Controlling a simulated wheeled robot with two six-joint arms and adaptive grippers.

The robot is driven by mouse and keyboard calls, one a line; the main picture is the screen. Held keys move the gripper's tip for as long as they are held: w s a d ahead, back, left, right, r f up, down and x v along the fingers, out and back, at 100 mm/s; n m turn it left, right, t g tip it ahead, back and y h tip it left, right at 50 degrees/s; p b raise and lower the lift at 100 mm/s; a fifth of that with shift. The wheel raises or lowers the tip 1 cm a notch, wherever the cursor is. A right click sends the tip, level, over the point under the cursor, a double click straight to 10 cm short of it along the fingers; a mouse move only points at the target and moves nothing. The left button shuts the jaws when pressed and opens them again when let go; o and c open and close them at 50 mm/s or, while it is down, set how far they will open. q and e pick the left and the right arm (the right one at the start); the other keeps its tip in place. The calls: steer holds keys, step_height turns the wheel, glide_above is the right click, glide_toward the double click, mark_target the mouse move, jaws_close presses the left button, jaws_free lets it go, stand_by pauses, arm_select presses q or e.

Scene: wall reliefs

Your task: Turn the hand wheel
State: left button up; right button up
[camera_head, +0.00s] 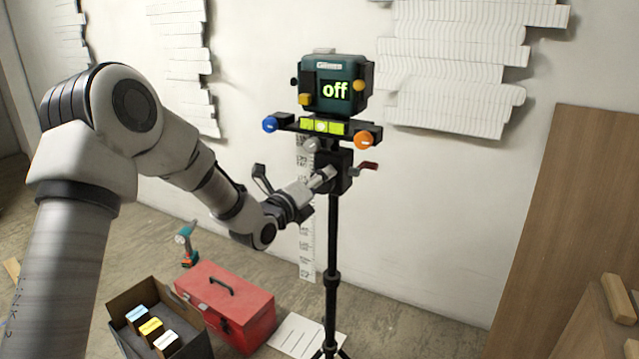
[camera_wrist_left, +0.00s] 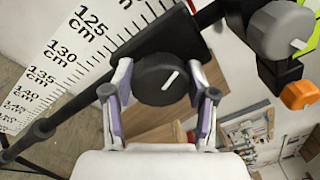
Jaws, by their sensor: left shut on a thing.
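The hand wheel (camera_wrist_left: 162,80) is a dark round knob with a short white mark, seen in the left wrist view. The mark slants toward the upper right. My left gripper (camera_wrist_left: 163,92) has its two fingers on either side of the wheel, closed on its rim. In the head view my left gripper (camera_head: 324,181) reaches the black tripod head (camera_head: 346,170), and the wheel is hidden there by the fingers. Above it stands a dark green device (camera_head: 341,88) whose screen reads "off". My right gripper is in neither view.
Blue (camera_head: 270,124) and orange (camera_head: 362,140) knobs and a red-tipped lever (camera_head: 369,166) stick out close by. The tripod pole (camera_head: 332,240) stands below. A red toolbox (camera_head: 228,300), an open box (camera_head: 120,318) and a drill (camera_head: 187,243) are on the floor. A wooden board (camera_head: 570,210) leans at the right.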

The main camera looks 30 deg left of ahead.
arm_select(q)
steer(key=shift+m, duration=0.5)
steer(key=o, duration=1.2)
steer(key=shift+c, duration=0.2)
steer(key=s+a, duration=0.1)
steer(key=s, duration=1)
steer(key=shift+s+a, duration=0.35)
steer(key=shift+s, duration=0.05)
steer(key=shift+f, duration=0.1)
